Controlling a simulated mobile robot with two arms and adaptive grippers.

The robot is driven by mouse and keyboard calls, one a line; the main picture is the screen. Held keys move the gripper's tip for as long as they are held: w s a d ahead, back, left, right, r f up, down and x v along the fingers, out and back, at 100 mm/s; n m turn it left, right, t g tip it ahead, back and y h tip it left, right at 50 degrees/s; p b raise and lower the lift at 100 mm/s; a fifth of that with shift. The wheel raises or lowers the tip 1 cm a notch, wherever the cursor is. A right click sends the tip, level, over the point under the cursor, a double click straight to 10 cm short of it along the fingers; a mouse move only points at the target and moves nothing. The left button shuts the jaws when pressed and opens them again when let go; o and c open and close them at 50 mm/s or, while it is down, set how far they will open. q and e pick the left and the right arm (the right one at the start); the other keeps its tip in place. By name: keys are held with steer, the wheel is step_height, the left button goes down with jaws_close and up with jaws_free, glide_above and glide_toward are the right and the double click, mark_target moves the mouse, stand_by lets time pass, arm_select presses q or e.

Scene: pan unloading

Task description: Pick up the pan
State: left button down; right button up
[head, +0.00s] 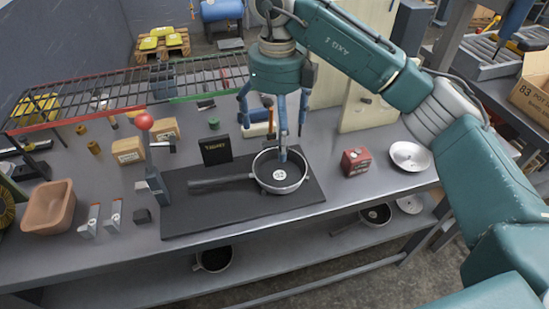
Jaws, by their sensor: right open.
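The pan (279,185) is a small round metal pan with a dark inside. It sits on a black mat (240,205) on the workbench, with its dark handle (221,182) pointing left. A small pale round item (279,174) shows in the pan. My right gripper (276,128) hangs pointing down above the pan, with its fingers spread open and nothing between them. One finger overlaps the pan's far rim in the head view; I cannot tell whether it touches. My left gripper is out of view.
A lever with a red ball (144,121) stands left of the mat. A red box (355,161) and a metal dish (410,155) stand to the right. A black sign (216,150) stands behind the handle. A wire rack (130,92) spans the back. More pans lie on the lower shelf (330,240).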

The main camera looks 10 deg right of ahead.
glide_above(279, 175)
steer(key=f, duration=0.4)
steer(key=shift+w+a+f, duration=0.1)
steer(key=shift+w+f, duration=0.05)
steer(key=shift+w, duration=0.05)
steer(key=shift+w+f, duration=0.1)
steer(key=shift+f, duration=0.15)
steer(key=f, duration=0.1)
steer(key=f+p, duration=0.1)
steer(key=f, duration=0.1)
steer(key=f+p, duration=0.1)
steer(key=shift+s+f, duration=0.15)
steer(key=shift+s, duration=0.2)
steer(key=shift+d+f, duration=0.2)
steer(key=shift+f, duration=0.1)
steer(key=shift+w+f, duration=0.1)
steer(key=shift+f, duration=0.05)
steer(key=shift+c, duration=0.3)
steer(key=c, duration=1.2)
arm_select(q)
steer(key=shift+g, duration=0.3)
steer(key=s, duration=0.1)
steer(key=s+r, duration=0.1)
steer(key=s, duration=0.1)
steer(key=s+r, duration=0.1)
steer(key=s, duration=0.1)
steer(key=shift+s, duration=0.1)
